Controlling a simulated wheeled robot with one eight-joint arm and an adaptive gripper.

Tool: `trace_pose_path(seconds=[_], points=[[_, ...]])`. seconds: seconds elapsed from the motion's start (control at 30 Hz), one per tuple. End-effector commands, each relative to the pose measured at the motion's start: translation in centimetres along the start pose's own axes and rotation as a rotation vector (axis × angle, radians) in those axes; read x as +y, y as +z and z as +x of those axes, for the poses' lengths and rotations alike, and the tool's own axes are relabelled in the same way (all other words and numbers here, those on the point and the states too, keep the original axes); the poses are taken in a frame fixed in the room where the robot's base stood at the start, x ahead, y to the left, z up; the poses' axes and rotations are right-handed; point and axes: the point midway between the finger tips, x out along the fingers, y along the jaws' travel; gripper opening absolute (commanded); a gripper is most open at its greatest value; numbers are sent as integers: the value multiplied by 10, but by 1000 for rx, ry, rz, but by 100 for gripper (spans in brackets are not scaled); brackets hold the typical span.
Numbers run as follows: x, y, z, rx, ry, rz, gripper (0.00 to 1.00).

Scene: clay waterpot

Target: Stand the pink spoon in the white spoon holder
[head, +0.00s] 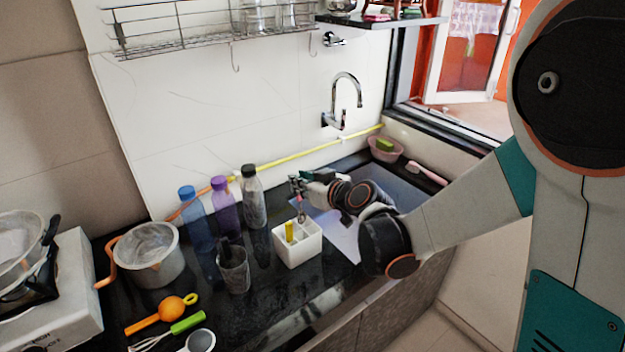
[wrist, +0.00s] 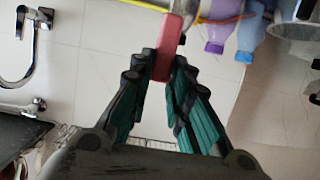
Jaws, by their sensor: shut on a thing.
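The white spoon holder (head: 299,257) stands on the dark counter in the head view, with several compartments and a yellow-handled item (head: 290,231) in its left part. My gripper (head: 298,184) is above the holder, reaching in from the right. It is shut on the pink spoon (head: 301,204), which hangs roughly upright with its lower end down at the holder's top. I cannot tell whether that end is inside a compartment. In the wrist view the pink handle (wrist: 168,43) sits between the fingertips (wrist: 164,68); the spoon's lower end is not clear there.
Blue (head: 197,222), purple (head: 225,205) and dark-capped (head: 253,200) bottles stand behind left of the holder. A clear glass (head: 233,270) is close at its left. The sink (head: 400,185) and tap (head: 345,100) are to the right and behind. A pot (head: 150,258) stands left.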

Motion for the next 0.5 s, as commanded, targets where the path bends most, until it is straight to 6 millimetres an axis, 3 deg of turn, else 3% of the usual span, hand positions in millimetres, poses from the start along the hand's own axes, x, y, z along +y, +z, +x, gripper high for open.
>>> trace_pose_path(seconds=[0.5], points=[[1, 31, 12, 0, 0, 1, 0]])
